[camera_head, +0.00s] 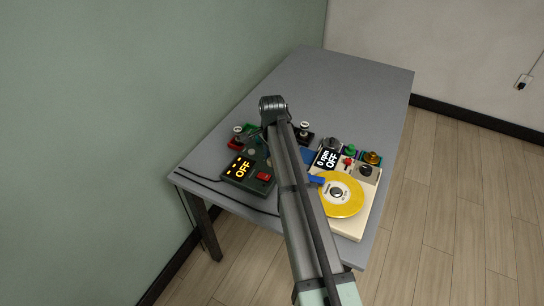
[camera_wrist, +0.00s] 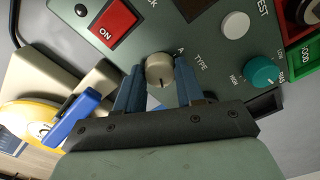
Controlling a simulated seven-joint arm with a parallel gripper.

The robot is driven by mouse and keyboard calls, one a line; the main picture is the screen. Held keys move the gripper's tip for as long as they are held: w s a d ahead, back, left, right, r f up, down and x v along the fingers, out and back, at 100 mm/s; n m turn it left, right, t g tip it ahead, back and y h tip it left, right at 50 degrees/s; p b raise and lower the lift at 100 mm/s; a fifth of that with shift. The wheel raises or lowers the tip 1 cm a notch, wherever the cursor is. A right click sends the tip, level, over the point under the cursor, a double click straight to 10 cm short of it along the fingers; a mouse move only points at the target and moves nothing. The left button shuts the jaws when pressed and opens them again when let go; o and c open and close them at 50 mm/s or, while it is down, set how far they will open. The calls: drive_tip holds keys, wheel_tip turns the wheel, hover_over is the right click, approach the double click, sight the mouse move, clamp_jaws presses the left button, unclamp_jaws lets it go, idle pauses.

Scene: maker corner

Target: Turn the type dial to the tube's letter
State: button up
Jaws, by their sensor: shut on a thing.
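The type dial (camera_wrist: 159,69) is a small cream knob on a dark green tester panel (camera_wrist: 205,40). The word TYPE and a letter A stand to its right in the wrist view. A dark pointer line runs toward the knob's lower edge, on the gripper side. My gripper (camera_wrist: 158,86) has its blue fingers on either side of the dial, shut on it. In the head view the tester (camera_head: 240,172) shows OFF in yellow, and my arm hides the dial. I cannot make out the tube's letter.
A red ON switch (camera_wrist: 107,22), a white TEST button (camera_wrist: 236,25) and a teal HIGH/LOW knob (camera_wrist: 262,71) are near the dial. A green tray (camera_wrist: 306,58) marked GOOD is at right. A cream turntable (camera_head: 353,222) with a yellow disc (camera_head: 350,199) stands right of my arm.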

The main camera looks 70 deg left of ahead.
drive_tip(key=n, duration=0.5)
drive_tip(key=shift+n, duration=0.4)
drive_tip(key=n, duration=1.2)
drive_tip(key=shift+n, duration=0.3)
drive_tip(key=n, duration=0.5)
drive_tip(key=shift+n, duration=0.4)
drive_tip(key=o, duration=1)
drive_tip(key=shift+o, duration=0.2)
